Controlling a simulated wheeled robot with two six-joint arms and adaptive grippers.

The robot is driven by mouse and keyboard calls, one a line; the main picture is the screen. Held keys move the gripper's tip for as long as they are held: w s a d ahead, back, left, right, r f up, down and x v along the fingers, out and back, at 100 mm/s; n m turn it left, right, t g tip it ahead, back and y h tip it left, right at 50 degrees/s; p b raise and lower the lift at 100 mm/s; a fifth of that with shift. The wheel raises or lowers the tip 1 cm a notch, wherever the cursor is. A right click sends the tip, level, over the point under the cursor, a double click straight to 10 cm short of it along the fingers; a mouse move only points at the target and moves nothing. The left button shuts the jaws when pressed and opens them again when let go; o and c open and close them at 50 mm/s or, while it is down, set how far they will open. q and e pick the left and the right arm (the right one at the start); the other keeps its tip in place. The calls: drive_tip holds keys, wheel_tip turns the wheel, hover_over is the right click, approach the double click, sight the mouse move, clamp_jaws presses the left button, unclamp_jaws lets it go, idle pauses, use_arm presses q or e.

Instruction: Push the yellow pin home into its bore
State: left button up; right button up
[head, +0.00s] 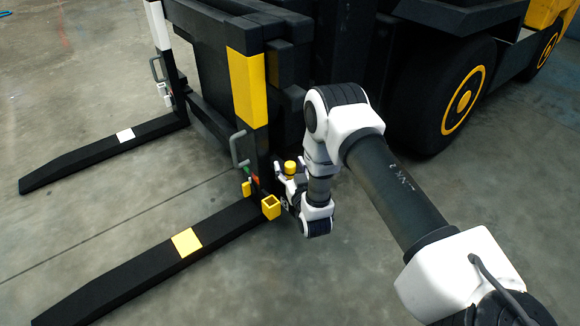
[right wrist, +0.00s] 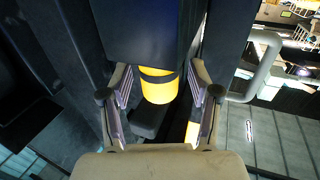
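The yellow pin (right wrist: 158,86) shows in the right wrist view as a short yellow cylinder with a dark band, below a dark block. A yellow cylinder also shows beside my right gripper in the head view (head: 290,167). My right gripper (right wrist: 160,78) is open, with one finger on each side of the pin and a visible gap to each finger. In the head view my right gripper (head: 282,175) is at the black upright of the near fork, partly hidden by its own wrist. The bore is not clearly visible. My left gripper is not in view.
The near fork (head: 120,278) and far fork (head: 100,155) lie low over the floor. A yellow square socket (head: 271,207) sits below my right gripper. A grey handle (head: 238,150) is on the upright. A big black wheel (head: 440,95) stands behind my arm.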

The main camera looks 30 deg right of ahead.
drive_tip(key=shift+s, duration=0.1)
drive_tip(key=v, duration=0.7)
drive_tip(key=shift+s+a, duration=0.1)
drive_tip(key=shift+s, duration=0.1)
